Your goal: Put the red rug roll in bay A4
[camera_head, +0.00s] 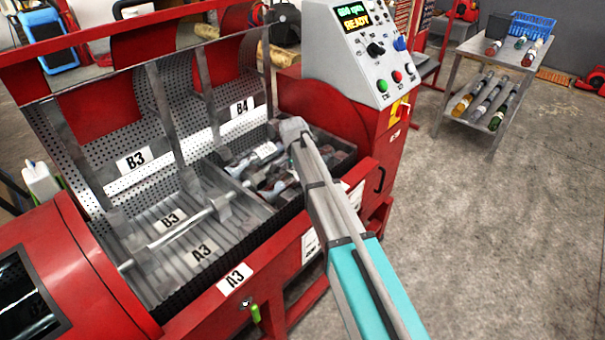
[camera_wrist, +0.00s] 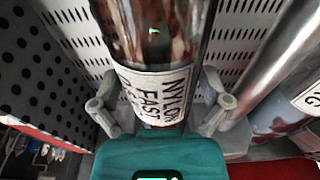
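A dark red-brown roll (camera_wrist: 155,35) in glossy clear wrap fills the middle of the wrist view. In the head view my gripper (camera_head: 293,138) reaches into the right-hand section of the red machine (camera_head: 185,318), under the B4 label (camera_head: 241,107). Its fingertips and the roll there are largely hidden by my arm. No A4 label is readable.
The left section beside it shows A3 (camera_head: 203,252) and B3 (camera_head: 170,219) labels and looks empty. Wrapped pieces (camera_head: 257,155) lie in the right section. A control panel (camera_head: 362,50) rises behind. A grey cart (camera_head: 485,47) with several rolls stands at right. Floor between is clear.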

